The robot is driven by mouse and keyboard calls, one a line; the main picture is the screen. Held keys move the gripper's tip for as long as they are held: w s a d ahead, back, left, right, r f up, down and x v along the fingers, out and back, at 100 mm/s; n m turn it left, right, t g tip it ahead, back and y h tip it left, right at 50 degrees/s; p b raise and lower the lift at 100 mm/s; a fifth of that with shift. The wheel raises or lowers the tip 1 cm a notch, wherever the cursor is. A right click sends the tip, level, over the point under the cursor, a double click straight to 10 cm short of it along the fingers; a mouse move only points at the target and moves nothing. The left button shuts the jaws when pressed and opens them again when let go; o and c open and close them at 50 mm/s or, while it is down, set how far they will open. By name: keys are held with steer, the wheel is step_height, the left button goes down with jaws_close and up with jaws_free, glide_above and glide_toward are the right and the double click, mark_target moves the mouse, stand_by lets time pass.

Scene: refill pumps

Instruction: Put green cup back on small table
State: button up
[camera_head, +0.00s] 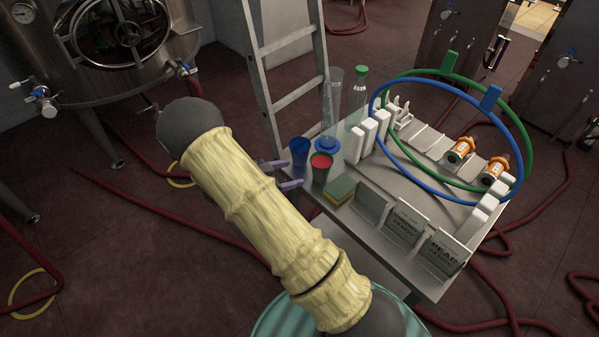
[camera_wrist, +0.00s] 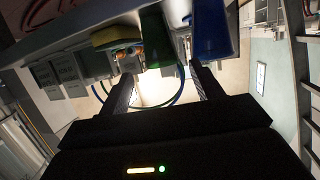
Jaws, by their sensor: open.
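The green cup (camera_head: 320,174), with red inside its rim, stands upright on the small table (camera_head: 404,273), near its left edge. A blue cup (camera_head: 299,155) stands close behind and to its left. My gripper (camera_head: 296,171) is open and empty, just left of the green cup, with its fingers pointing toward it. In the wrist view the picture is turned over. There the green cup (camera_wrist: 157,38) shows beyond the gap between the open fingers (camera_wrist: 162,73), and the blue cup (camera_wrist: 211,30) is beside it, beyond the right finger.
A yellow-green sponge (camera_head: 340,190) lies right of the green cup. Clear bottles, white blocks, label plates, orange-labelled parts and blue (camera_head: 447,199) and green hoops crowd the table. A ladder (camera_head: 286,55) stands behind. Hoses cross the floor.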

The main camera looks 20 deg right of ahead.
steer(key=shift+a+r, duration=0.1)
steer(key=shift+a, duration=0.15)
stand_by(0.4)
steer(key=w+a+r+n+t+y, duration=0.2)
steer(key=r+n+t+y, duration=0.15)
steer(key=y, duration=0.25)
steer(key=w+a+r+n+t+y, duration=0.2)
steer(key=a+r+n+y, duration=0.1)
steer(key=r+n+y, duration=0.2)
steer(key=s+r+n+g+y, duration=0.1)
steer(key=s+n, duration=0.3)
steer(key=s, duration=0.6)
steer(key=s+d+r+n+g+y, duration=0.1)
steer(key=s+r+n+g+y, duration=0.1)
steer(key=s, duration=0.9)
steer(key=shift+r+n+g, duration=0.45)
steer(key=shift+n+g, duration=0.5)
